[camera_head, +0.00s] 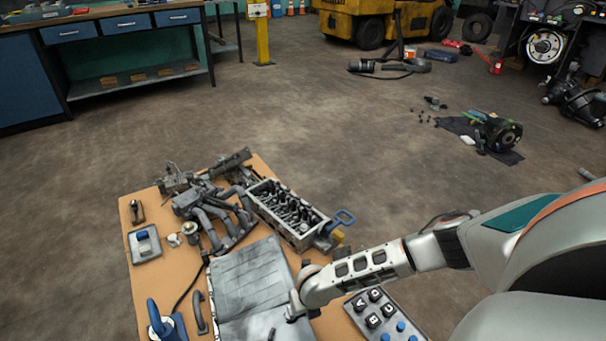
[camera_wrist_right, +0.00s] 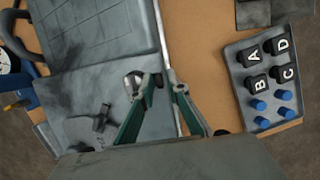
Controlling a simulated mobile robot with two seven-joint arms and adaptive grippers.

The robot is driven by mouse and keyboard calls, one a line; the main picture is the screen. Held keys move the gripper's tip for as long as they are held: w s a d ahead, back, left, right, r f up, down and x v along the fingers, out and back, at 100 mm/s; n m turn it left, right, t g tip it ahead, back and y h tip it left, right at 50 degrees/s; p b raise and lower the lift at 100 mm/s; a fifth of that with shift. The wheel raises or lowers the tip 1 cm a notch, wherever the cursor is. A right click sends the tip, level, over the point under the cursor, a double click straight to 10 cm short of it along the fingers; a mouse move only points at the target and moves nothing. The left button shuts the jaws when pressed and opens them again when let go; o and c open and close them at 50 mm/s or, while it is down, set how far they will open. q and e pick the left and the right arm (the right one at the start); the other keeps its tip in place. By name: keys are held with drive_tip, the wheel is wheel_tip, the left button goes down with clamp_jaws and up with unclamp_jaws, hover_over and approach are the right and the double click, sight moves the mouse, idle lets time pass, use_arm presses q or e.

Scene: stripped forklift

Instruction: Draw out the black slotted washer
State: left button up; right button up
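I cannot pick out a black slotted washer in either view. My right gripper (camera_wrist_right: 167,84) is open in the right wrist view, with a gap between its fingertips and nothing seen held. It is over the right edge of a grey metal panel (camera_wrist_right: 90,25), which also shows in the head view (camera_head: 245,277). A small dark T-shaped part (camera_wrist_right: 101,118) lies on the panel, left of the fingers. My left gripper is not in view.
A tray (camera_head: 358,313) with lettered black blocks and blue pegs lies right of the panel. An engine block (camera_head: 290,213), manifold (camera_head: 215,210) and small tray (camera_head: 144,245) sit farther back. Bare tabletop (camera_wrist_right: 203,60) separates the panel and lettered tray.

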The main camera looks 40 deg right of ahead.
drive_tip(key=shift+r, duration=0.1)
clamp_jaws()
drive_tip(key=shift+s+d, duration=0.15)
drive_tip(key=shift+d, duration=0.15)
drive_tip(key=shift+s+d, duration=0.3)
drive_tip(key=shift+d, duration=0.3)
drive_tip(key=shift+d, duration=0.15)
idle(0.4)
drive_tip(key=shift+s+d+p, duration=0.2)
drive_tip(key=shift+d+p, duration=0.1)
drive_tip(key=shift+s+d, duration=0.1)
drive_tip(key=shift+d, duration=0.05)
